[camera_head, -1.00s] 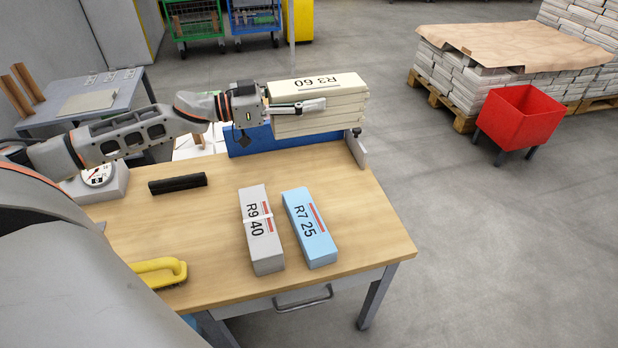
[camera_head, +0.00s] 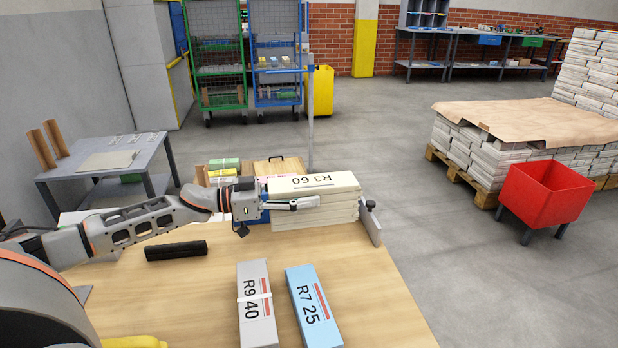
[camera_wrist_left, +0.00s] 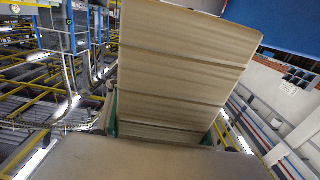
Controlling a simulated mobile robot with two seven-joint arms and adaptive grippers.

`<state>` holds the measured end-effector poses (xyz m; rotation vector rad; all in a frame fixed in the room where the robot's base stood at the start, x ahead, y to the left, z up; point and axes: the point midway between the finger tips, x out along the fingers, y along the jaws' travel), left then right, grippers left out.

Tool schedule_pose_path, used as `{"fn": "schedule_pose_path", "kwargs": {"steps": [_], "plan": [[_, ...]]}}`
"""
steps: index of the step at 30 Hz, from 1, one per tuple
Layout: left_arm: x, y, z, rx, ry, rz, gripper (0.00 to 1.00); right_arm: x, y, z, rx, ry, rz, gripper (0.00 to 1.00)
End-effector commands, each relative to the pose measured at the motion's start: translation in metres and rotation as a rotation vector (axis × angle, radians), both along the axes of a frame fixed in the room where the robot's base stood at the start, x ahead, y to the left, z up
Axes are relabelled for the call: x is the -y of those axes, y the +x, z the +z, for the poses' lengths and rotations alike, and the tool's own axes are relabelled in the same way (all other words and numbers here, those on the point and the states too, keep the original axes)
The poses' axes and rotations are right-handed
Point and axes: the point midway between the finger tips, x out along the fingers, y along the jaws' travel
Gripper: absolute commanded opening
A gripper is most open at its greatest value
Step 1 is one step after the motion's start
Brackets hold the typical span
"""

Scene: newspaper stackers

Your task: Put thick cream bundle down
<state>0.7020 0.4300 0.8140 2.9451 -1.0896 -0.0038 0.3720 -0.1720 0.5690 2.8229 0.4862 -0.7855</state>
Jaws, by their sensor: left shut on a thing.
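The thick cream bundle (camera_head: 315,203), labelled R3 60, is a stack of cream layers at the far end of the wooden table. My left gripper (camera_head: 292,204) is shut on its near-left side and holds it level. The bundle fills the middle of the left wrist view (camera_wrist_left: 180,70), with its layered edges toward the camera. Whether its underside touches anything cannot be told. My right gripper is not in view.
A grey bundle R9 40 (camera_head: 257,300) and a blue bundle R7 25 (camera_head: 313,305) lie on the wooden table (camera_head: 205,290). A black bar (camera_head: 176,250) lies left. A metal end plate (camera_head: 370,222) stands right of the cream bundle. A red bin (camera_head: 545,195) stands on the floor.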

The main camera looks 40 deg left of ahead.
Motion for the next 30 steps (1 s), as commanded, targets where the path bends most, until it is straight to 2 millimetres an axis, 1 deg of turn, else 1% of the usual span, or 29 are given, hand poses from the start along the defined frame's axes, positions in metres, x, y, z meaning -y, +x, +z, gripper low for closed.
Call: {"fn": "schedule_pose_path", "kwargs": {"steps": [1, 3, 6, 12, 16, 21, 24, 27, 30], "plan": [[0.000, 0.001, -0.009, 0.003, -0.006, 0.000, 0.00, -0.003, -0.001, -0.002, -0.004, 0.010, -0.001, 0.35], [0.000, 0.001, -0.018, 0.005, -0.005, -0.001, 0.00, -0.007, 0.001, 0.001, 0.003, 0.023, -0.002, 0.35], [0.000, 0.001, -0.027, 0.007, -0.006, -0.001, 0.00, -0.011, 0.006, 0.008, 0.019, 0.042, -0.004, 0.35], [0.000, 0.001, -0.032, 0.013, -0.003, -0.002, 0.00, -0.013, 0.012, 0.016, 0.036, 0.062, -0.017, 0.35], [0.000, 0.001, -0.041, 0.010, -0.005, -0.002, 0.00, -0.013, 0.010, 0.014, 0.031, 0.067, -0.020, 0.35], [0.000, 0.001, -0.066, 0.005, -0.005, 0.000, 0.00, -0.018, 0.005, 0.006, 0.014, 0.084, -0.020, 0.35], [0.000, 0.001, -0.075, 0.006, -0.005, -0.001, 0.00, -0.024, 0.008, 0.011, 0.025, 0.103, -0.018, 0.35], [0.000, 0.001, -0.075, 0.012, -0.005, -0.002, 0.00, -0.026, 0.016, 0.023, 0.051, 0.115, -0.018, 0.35], [0.000, 0.002, -0.072, 0.015, -0.004, -0.002, 0.00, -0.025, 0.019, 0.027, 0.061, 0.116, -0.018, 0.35]]}}
